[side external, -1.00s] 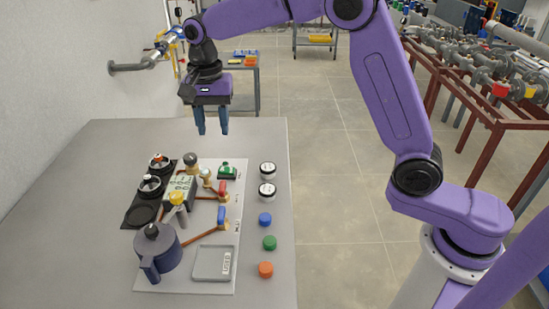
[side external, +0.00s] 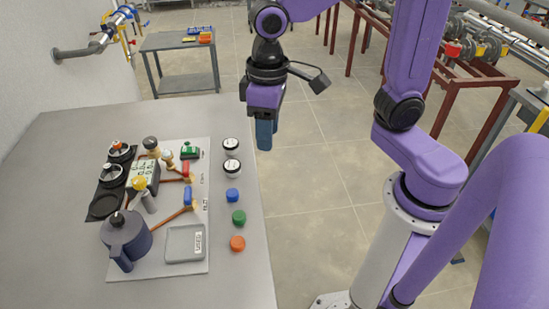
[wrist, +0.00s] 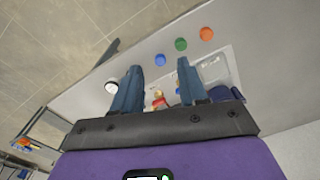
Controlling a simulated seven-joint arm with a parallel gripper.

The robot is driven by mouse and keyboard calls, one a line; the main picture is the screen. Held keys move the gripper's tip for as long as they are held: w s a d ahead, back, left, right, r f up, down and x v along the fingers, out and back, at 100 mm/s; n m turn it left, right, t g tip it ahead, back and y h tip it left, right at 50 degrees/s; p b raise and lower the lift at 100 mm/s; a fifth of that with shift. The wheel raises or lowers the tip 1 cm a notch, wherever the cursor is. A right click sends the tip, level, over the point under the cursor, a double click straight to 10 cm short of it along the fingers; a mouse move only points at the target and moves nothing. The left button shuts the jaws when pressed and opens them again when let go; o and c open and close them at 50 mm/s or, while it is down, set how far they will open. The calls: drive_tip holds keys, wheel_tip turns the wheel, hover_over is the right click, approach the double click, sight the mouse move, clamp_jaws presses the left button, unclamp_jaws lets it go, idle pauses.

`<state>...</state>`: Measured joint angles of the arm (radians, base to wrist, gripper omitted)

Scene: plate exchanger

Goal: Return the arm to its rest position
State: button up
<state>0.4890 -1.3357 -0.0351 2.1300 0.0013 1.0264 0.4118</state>
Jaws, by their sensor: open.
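My gripper (side external: 264,140) hangs with its blue fingers pointing down, near the right edge of the grey table (side external: 60,170). In the wrist view my gripper (wrist: 159,74) has its two fingers apart with nothing held between them. The gripper touches none of these.
Two white-topped caps (side external: 231,167) and blue, green (side external: 239,217) and orange (side external: 237,243) caps stand along the table's right side. A small side table (side external: 180,42) stands behind. A red metal frame (side external: 490,90) with pipework is at the right. Floor is clear between.

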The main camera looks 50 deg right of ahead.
drive_tip(key=s+d+f+n, duration=0.3)
drive_tip(key=s+d+n, duration=0.4)
drive_tip(key=s, duration=0.6)
drive_tip(key=shift+d+n, duration=0.3)
drive_tip(key=shift+d, duration=0.4)
